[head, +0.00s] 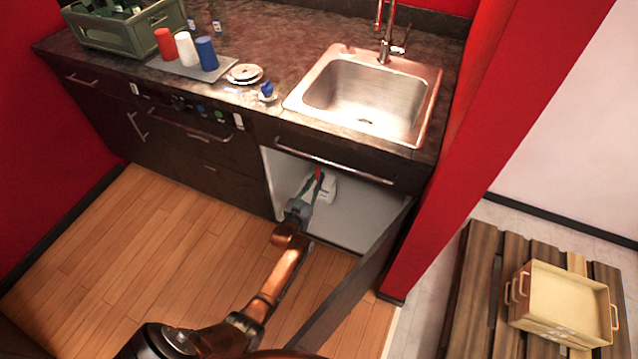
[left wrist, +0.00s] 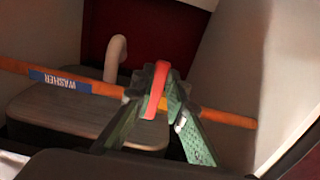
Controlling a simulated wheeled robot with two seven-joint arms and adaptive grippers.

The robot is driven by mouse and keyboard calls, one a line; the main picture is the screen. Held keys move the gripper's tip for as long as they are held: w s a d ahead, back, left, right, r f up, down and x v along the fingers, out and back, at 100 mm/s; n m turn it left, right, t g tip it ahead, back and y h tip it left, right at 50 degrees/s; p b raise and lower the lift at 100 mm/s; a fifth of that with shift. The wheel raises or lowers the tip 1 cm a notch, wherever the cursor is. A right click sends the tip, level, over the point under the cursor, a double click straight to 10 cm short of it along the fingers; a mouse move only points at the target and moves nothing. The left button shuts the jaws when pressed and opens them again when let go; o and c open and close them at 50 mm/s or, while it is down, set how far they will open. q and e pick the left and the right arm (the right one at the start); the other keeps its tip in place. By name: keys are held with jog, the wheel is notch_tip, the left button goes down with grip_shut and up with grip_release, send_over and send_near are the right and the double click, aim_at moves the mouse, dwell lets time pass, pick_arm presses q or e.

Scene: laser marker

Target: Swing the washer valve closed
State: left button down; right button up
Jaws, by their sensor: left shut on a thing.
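The washer valve has a red handle (left wrist: 156,92) on an orange pipe (left wrist: 210,113), beside a blue label (left wrist: 52,77) reading WASHER. My left gripper (left wrist: 163,84) is shut on the handle, with a green finger on each side. In the left wrist view the handle lies across the pipe, though its exact angle is hard to judge. The valve body is mostly hidden behind the fingers. In the head view my left gripper (head: 311,187) reaches into the open sink cabinet (head: 356,210), and a bit of red handle (head: 318,174) shows at its tip. My right gripper is not in view.
The cabinet door (head: 352,285) stands open, close to the right of my left arm. A white container (head: 325,190) is by the gripper in the cabinet. A grey box-like thing (left wrist: 75,112) with a pale curved pipe (left wrist: 115,58) sits under the orange pipe. A sink (head: 370,98) is above.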

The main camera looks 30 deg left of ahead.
pick_arm(q)
jog(key=shift+f, duration=0.15)
jog(key=c, duration=2)
grip_release()
jog(key=shift+o, duration=0.3)
jog(key=s+d, duration=0.1)
jog(key=s, duration=1)
jog(key=shift+s+d, duration=0.4)
